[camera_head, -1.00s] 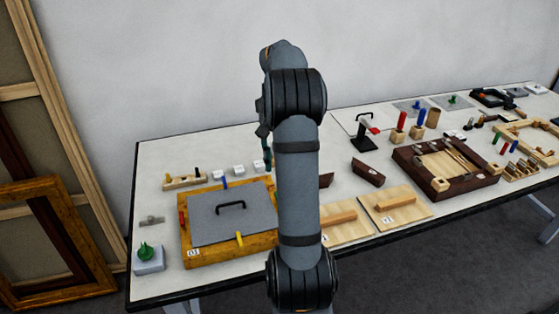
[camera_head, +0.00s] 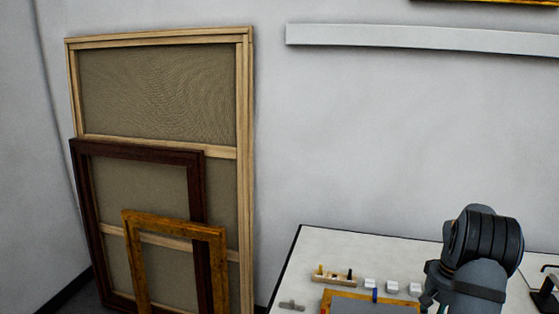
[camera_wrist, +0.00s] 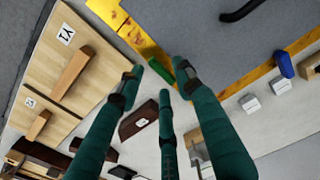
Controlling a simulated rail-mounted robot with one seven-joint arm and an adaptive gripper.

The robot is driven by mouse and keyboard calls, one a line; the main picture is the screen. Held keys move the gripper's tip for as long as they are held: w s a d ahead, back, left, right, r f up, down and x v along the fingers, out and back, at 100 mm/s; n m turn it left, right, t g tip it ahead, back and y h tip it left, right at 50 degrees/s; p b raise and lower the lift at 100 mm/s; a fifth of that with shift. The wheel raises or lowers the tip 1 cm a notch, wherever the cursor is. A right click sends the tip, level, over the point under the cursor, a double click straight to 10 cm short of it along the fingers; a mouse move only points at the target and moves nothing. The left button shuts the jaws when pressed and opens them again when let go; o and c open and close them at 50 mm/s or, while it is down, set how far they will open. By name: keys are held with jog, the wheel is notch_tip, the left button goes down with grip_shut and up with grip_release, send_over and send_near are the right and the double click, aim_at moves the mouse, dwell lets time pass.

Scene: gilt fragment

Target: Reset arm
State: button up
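Beyond the fingertips lies a gilt wooden frame (camera_wrist: 135,37) with a grey panel (camera_wrist: 190,25) and a black handle (camera_wrist: 241,10). In the head view my arm stands at the lower right and my gripper is hidden. The grey panel also shows in the head view (camera_head: 358,307), cut off by the bottom edge.
Light wooden boards (camera_wrist: 60,50) with raised bars lie at the left of the wrist view. A dark wooden block (camera_wrist: 138,120) lies near the fingers. Small white blocks (camera_head: 392,287) stand on the white table (camera_head: 330,250). Large frames (camera_head: 245,150) lean on the wall at left.

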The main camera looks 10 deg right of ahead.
jog(key=shift+f, duration=0.6)
jog(key=shift+r, duration=0.15)
